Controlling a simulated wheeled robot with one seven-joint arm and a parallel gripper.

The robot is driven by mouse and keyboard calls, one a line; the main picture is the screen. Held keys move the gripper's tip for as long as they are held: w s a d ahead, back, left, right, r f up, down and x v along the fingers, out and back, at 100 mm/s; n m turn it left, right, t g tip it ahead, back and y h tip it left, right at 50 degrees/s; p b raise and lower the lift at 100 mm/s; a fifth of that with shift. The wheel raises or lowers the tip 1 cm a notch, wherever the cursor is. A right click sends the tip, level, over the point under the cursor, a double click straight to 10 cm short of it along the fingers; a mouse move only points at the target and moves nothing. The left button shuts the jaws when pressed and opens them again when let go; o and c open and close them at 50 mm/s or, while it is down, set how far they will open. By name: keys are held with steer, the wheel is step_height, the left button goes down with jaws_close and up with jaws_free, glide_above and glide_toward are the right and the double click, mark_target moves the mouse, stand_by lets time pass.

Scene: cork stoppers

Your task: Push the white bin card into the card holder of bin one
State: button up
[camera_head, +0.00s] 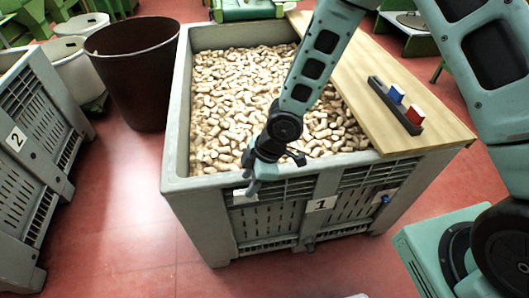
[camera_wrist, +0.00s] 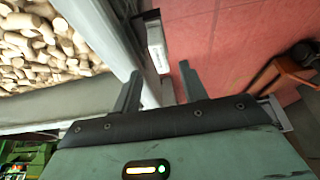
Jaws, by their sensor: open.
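Bin one (camera_head: 205,200) is a grey slatted crate full of corks, with a "1" plate (camera_head: 321,204) on its front. A white card (camera_head: 243,198) shows at the upper left of that front, partly hidden by my gripper (camera_head: 252,183). In the wrist view the white card (camera_wrist: 157,48) stands beside the bin's outer wall, its far end at a dark piece that may be the holder (camera_wrist: 151,16). My gripper (camera_wrist: 158,82) is open and empty there. The card lies ahead of the gap between the fingers. I cannot tell how deep it sits or whether a finger touches it.
A wooden board (camera_head: 375,95) lies across the bin's right side with a dark rack (camera_head: 395,105) holding a blue and a red block. Bin two (camera_head: 35,140) stands at left, a brown tub (camera_head: 135,80) behind. Red floor (camera_head: 130,215) is free in front.

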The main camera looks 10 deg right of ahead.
steer(key=p+v, duration=0.2)
steer(key=v, duration=0.9)
steer(key=shift+r+p, duration=0.3)
steer(key=shift+r, duration=0.05)
steer(key=s+d+r+m+h, duration=0.2)
steer(key=s+r+m, duration=0.3)
steer(key=s+r, duration=0.2)
steer(key=s+d+r+m+h, duration=0.2)
steer(key=s+r+m, duration=0.3)
steer(key=s+r, duration=0.3)
steer(key=s, duration=0.2)
steer(key=shift+s, duration=0.3)
stand_by(0.7)
